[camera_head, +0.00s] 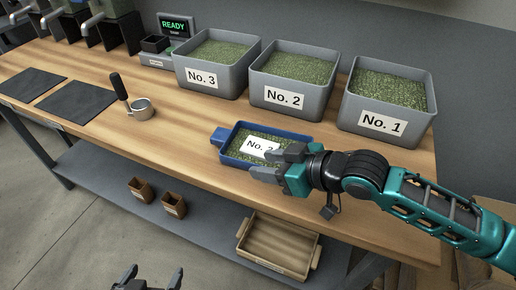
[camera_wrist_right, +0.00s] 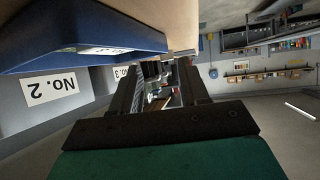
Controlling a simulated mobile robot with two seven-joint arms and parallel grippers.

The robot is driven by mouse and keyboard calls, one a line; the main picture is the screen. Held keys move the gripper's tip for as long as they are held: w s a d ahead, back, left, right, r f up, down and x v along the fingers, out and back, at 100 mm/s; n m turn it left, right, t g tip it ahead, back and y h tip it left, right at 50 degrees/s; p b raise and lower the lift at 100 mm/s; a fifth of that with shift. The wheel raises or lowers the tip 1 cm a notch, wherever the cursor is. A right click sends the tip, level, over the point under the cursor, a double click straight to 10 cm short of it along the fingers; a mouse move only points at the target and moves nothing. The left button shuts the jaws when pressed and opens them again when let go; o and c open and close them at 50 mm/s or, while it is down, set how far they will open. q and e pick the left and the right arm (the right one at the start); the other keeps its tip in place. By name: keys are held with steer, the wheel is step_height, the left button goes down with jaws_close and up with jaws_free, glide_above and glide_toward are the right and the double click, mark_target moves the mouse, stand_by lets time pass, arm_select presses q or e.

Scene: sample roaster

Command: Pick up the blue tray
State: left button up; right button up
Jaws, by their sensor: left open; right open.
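The blue tray (camera_head: 236,160) lies on the wooden table, filled with green beans. It has a white label that is partly covered, and a blue handle at its left end. My right gripper (camera_head: 277,163) is open at the tray's right end, its fingers in front of that end and hiding it. In the right wrist view the tray (camera_wrist_right: 100,35) fills the upper left, close to the spread fingers (camera_wrist_right: 160,85); contact cannot be told. My left gripper (camera_head: 150,280) is open and empty at the bottom edge, away from the table.
Grey bins No. 3 (camera_head: 202,76), No. 2 (camera_head: 283,98) and No. 1 (camera_head: 383,122) stand behind the tray. A portafilter (camera_head: 141,108) and dark mats (camera_head: 75,101) are to the left. A wooden tray (camera_head: 275,262) sits on the lower shelf.

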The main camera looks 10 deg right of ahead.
steer(key=shift+w+b+x, duration=0.2)
steer(key=shift+b+x, duration=0.1)
steer(key=shift+x, duration=3)
steer(key=shift+d, duration=0.25)
steer(key=shift+c, duration=0.4)
jaws_close()
